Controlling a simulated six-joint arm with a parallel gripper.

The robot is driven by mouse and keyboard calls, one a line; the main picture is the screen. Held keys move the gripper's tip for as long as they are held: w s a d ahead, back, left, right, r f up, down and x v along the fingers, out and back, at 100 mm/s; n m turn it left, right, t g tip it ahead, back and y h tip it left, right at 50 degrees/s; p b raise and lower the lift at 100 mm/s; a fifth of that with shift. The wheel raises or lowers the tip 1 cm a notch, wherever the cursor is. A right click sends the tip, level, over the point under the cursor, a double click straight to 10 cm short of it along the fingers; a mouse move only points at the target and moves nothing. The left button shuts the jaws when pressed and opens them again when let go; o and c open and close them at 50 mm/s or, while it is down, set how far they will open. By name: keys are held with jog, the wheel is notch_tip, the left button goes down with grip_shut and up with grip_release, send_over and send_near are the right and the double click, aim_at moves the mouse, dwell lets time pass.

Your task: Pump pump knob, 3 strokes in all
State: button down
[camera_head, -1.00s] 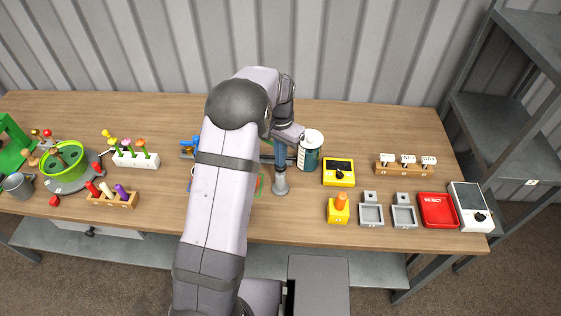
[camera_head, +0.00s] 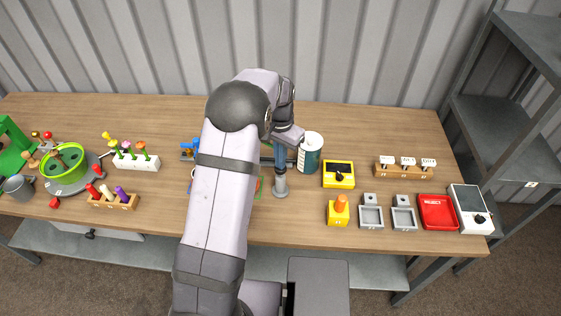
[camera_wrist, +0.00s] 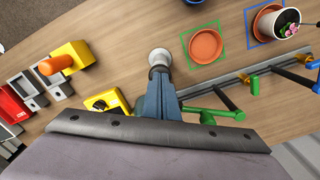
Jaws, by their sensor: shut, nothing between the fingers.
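The pump knob seems to be the small grey piece (camera_head: 280,186) standing upright near the front middle of the table. In the wrist view a pale round knob (camera_wrist: 159,57) shows just beyond my fingertips. My gripper (camera_head: 281,168) points down over it with its blue-grey fingers together and nothing between them. In the wrist view my gripper (camera_wrist: 159,72) overlaps the knob's near side. The tips appear to meet the knob's top, but I cannot tell whether they press on it.
A white-and-teal can (camera_head: 311,153) stands close behind and right of my gripper. A yellow box with a black dial (camera_head: 339,174) and an orange-knobbed yellow block (camera_head: 339,210) lie to the right. In the wrist view a terracotta saucer (camera_wrist: 205,46) and a dark-barred rack (camera_wrist: 225,94) are nearby.

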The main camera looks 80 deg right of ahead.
jog(key=shift+r+p, duration=2)
jog(key=shift+r, duration=0.7)
notch_tip(320, 180, up, 4)
jog(key=p, duration=0.3)
jog(key=shift+f+b, duration=2.05)
jog(key=shift+f, duration=0.05)
jog(key=shift+f+b, duration=0.65)
jog(key=shift+f, duration=0.55)
jog(key=shift+f, duration=0.25)
